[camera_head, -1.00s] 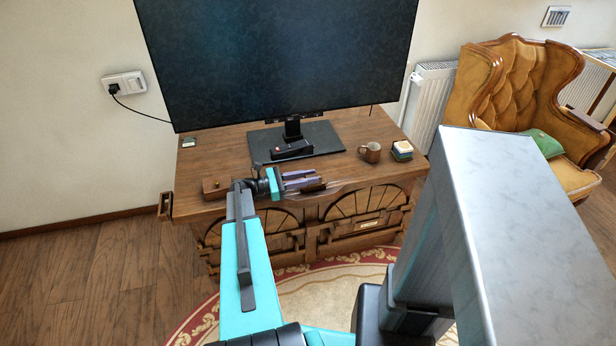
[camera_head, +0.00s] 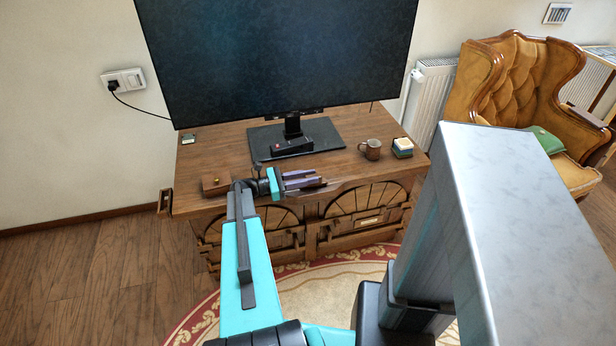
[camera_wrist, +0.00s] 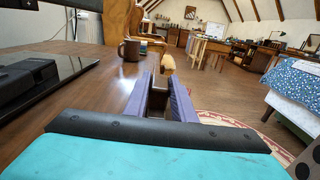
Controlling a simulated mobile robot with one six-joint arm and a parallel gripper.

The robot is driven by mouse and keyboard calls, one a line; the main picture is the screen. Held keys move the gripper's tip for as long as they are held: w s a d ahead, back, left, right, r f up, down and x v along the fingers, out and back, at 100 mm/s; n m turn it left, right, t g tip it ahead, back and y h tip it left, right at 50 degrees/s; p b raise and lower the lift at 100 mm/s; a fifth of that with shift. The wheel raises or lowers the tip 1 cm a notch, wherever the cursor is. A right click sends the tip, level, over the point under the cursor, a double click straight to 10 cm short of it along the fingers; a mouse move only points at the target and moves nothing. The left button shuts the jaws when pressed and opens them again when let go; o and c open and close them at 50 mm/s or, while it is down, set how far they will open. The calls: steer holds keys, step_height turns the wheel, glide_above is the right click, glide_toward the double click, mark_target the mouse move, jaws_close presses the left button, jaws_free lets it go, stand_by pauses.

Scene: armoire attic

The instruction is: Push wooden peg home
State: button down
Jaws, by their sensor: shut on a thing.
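My gripper (camera_head: 302,180) is at the front edge of the cabinet top, its purple fingers pointing right. In the wrist view my gripper (camera_wrist: 160,92) is shut on a dark brown wooden piece, which looks like the wooden peg (camera_wrist: 157,103). In the head view a dark brown part of it (camera_head: 313,187) shows beside the fingers. The fingers hide much of it, and I cannot tell whether it sits in a hole. A bracket-like wooden piece (camera_head: 165,202) is at the cabinet's left side.
The cabinet top (camera_head: 225,155) carries a monitor stand (camera_head: 320,134), a small brown box (camera_head: 216,183) left of my gripper, a brown mug (camera_head: 371,149) and a stack of coloured coasters (camera_head: 402,147). An armchair (camera_head: 520,90) stands at the right. Bare wood lies between gripper and mug.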

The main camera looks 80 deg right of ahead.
steer(key=shift+f, duration=0.35)
steer(key=c, duration=1.4)
jaws_free()
steer(key=shift+f, duration=0.1)
steer(key=b+v, duration=0.1)
steer(key=v, duration=1.1)
steer(key=shift+r, duration=0.45)
